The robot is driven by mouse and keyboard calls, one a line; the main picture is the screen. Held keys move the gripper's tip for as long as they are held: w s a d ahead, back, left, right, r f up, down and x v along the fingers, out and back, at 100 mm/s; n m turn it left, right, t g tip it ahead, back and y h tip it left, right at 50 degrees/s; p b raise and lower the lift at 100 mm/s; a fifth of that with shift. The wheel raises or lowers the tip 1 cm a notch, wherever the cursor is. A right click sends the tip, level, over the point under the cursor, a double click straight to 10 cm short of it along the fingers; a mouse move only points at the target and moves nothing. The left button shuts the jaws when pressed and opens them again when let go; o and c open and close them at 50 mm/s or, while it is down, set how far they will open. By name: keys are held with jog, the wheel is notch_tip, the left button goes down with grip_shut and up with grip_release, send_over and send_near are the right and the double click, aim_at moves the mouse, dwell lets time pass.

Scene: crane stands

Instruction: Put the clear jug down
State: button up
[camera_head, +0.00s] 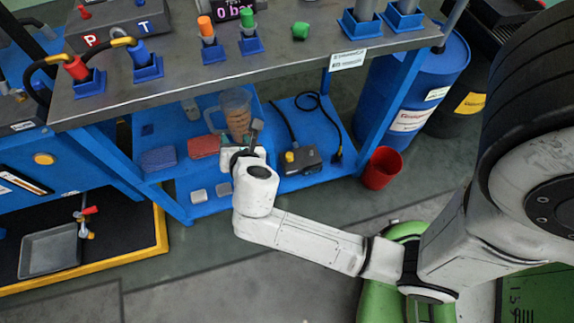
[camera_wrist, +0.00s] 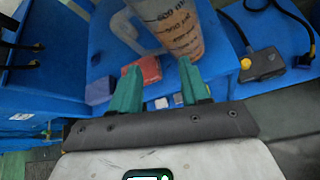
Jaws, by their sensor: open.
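The clear jug (camera_head: 236,112) stands on the blue lower shelf of the bench and shows a brownish tint with markings on its side. In the wrist view the jug (camera_wrist: 176,24) is just beyond my fingertips, with its pale handle reaching to the left. My gripper (camera_head: 243,150) is in front of the jug at shelf level. In the wrist view its two green fingers (camera_wrist: 157,82) are spread apart with nothing between them. The jug's base is partly hidden by my gripper in the head view.
On the blue lower shelf (camera_head: 185,200) lie a red sponge (camera_head: 204,147), a purple-blue one (camera_head: 158,159), small grey blocks (camera_head: 198,196) and a pendant box (camera_head: 300,160) with a cable. The bench top (camera_head: 290,65) overhangs the shelf. A red bucket (camera_head: 382,168) stands right.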

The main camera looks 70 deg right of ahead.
jog(key=s+a+f+m+g+y, duration=0.2)
jog(key=s+a+m+g+y, duration=0.1)
jog(key=s+m, duration=0.5)
jog(key=s+a+f+m+g+y, duration=0.2)
jog(key=s+m, duration=0.7)
jog(key=m, duration=0.6)
jog(key=a+g+y, duration=0.1)
jog(key=g+y, duration=0.1)
jog(key=y, duration=0.1)
jog(key=shift+s+f, duration=0.15)
jog(key=shift+f, duration=0.15)
jog(key=shift+a, duration=0.1)
notch_tip(320, 180, up, 18)
jog(key=p, duration=1.7)
jog(key=shift+f, duration=0.25)
